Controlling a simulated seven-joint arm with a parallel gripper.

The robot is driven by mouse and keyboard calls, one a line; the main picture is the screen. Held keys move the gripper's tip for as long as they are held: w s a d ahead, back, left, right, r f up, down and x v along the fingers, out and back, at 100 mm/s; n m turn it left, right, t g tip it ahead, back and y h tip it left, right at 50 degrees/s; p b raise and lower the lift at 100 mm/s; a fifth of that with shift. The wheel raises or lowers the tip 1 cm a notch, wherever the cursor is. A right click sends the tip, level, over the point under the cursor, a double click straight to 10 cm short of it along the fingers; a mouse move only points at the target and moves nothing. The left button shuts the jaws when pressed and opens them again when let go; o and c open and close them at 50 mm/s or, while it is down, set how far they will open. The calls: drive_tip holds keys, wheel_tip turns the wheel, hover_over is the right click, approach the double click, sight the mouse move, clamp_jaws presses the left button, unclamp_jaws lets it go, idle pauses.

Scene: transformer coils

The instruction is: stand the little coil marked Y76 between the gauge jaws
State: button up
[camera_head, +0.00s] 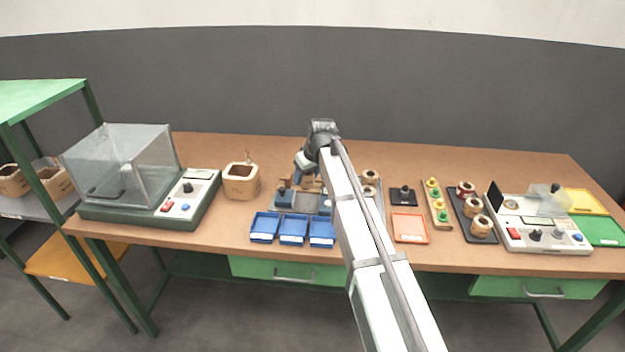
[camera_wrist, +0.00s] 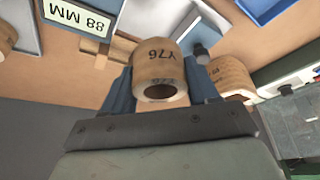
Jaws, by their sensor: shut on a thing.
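The little coil marked Y76 (camera_wrist: 158,62) is a tan, paper-wrapped ring with a dark bore. In the wrist view its mark reads upside down. My gripper (camera_wrist: 160,82) is shut on it, with a blue-grey finger on each side. In the head view my gripper (camera_head: 304,168) is over the middle of the bench, and my arm hides part of that area. Below it is a grey plate with blue blocks (camera_head: 284,197), which may be the gauge. The wrist view shows a plate labelled 88 MM (camera_wrist: 76,14) beyond the coil. I cannot tell the gauge jaws clearly.
Blue trays (camera_head: 264,228) line the front edge. A large coil (camera_head: 241,182) and a clear-covered instrument (camera_head: 190,207) stand left. Right are small coils (camera_head: 370,177), an orange tray (camera_head: 410,228), a coil rack (camera_head: 481,227) and another instrument (camera_head: 545,238). Another coil (camera_wrist: 230,74) is near my right finger.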

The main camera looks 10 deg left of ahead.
drive_tip(key=shift+f, duration=0.1)
drive_tip(key=shift+f, duration=2.1)
drive_tip(key=shift+f, duration=0.3)
drive_tip(key=shift+f, duration=0.35)
drive_tip(key=shift+f, duration=0.35)
drive_tip(key=shift+f, duration=0.15)
drive_tip(key=o, duration=1.1)
drive_tip(key=shift+o, duration=0.5)
drive_tip(key=shift+s, duration=0.1)
